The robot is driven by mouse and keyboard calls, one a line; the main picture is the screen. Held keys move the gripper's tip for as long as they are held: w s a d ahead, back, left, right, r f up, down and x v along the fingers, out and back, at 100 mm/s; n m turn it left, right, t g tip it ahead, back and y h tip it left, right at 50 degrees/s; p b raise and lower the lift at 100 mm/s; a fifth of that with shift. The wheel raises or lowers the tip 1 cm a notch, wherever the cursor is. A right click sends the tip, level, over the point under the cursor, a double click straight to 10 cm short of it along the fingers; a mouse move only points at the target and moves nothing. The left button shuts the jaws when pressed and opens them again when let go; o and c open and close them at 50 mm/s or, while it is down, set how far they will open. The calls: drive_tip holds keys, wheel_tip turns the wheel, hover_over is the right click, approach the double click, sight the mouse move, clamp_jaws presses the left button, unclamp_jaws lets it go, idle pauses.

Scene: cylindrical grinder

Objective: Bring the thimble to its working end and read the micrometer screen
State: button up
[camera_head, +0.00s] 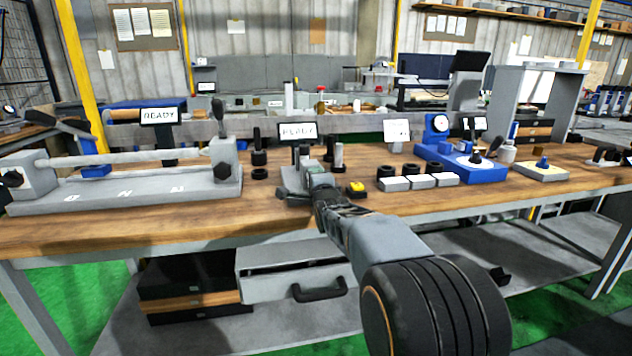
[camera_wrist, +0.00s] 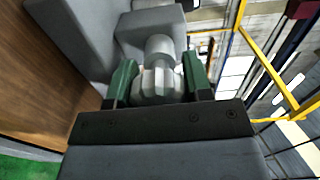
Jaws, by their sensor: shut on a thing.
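In the wrist view, my gripper (camera_wrist: 157,82) has its two green fingers shut on either side of a light grey, ridged thimble (camera_wrist: 159,84). The thimble joins a smooth grey cylinder that runs into a grey block (camera_wrist: 152,24) of the micrometer. In the head view, my gripper (camera_head: 318,180) is at the bench, and my own arm and fingers hide the thimble. Just behind my gripper, a small white screen (camera_head: 298,130) appears to read READY. The thimble's turn position cannot be told.
A long grey bench fixture (camera_head: 150,188) with another READY screen (camera_head: 160,116) stands at left. Dark cylinders, a yellow button (camera_head: 357,187), white blocks (camera_head: 420,181) and a blue gauge device (camera_head: 462,165) stand to the right.

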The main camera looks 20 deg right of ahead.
drive_tip(key=shift+m, duration=0.6)
drive_tip(key=o, duration=0.7)
drive_tip(key=shift+c, duration=0.2)
drive_tip(key=p+v, duration=0.2)
drive_tip(key=v, duration=1.1)
drive_tip(key=shift+s, duration=0.4)
